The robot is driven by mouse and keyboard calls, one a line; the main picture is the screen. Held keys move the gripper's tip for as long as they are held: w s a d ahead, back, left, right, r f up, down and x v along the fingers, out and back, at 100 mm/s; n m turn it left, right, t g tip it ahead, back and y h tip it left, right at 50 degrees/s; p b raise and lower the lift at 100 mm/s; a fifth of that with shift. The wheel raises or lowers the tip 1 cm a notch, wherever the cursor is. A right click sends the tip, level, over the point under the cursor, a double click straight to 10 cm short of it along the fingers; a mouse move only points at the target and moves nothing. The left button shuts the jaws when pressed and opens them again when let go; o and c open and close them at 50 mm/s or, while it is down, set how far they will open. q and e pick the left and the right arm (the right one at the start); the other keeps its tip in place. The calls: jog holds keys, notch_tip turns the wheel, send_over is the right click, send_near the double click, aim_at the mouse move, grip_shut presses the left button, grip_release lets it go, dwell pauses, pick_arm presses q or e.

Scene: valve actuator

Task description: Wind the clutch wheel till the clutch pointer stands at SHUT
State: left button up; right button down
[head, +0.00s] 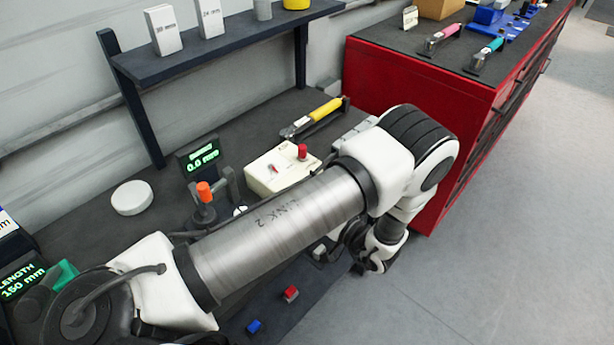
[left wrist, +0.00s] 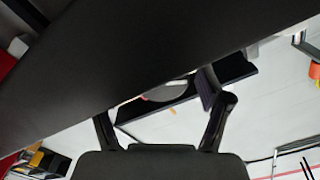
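I cannot make out a clutch wheel, a clutch pointer or a SHUT mark in either view; my arm hides part of the bench in the head view. In the left wrist view my left gripper (left wrist: 162,125) has its two dark fingers spread apart, with nothing clearly held. A grey rounded shape (left wrist: 168,92) shows beyond the fingers, partly covered by a large dark surface (left wrist: 150,50); I cannot tell what it is. In the head view the left arm reaches across the bench and bends down at the right, its gripper not clear. My right gripper is not in view.
On the dark bench stand a cream box (head: 265,180) with a red knob, an orange-topped lever (head: 204,192), a 0.0 mm display (head: 199,159) and a white disc (head: 132,197). A yellow-handled tool (head: 325,110) lies behind. A red cabinet (head: 420,85) is at right.

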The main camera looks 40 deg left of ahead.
pick_arm(q)
notch_tip(320, 180, up, 10)
jog(key=shift+r, duration=0.1)
dwell(0.4)
jog(key=shift+f, duration=0.2)
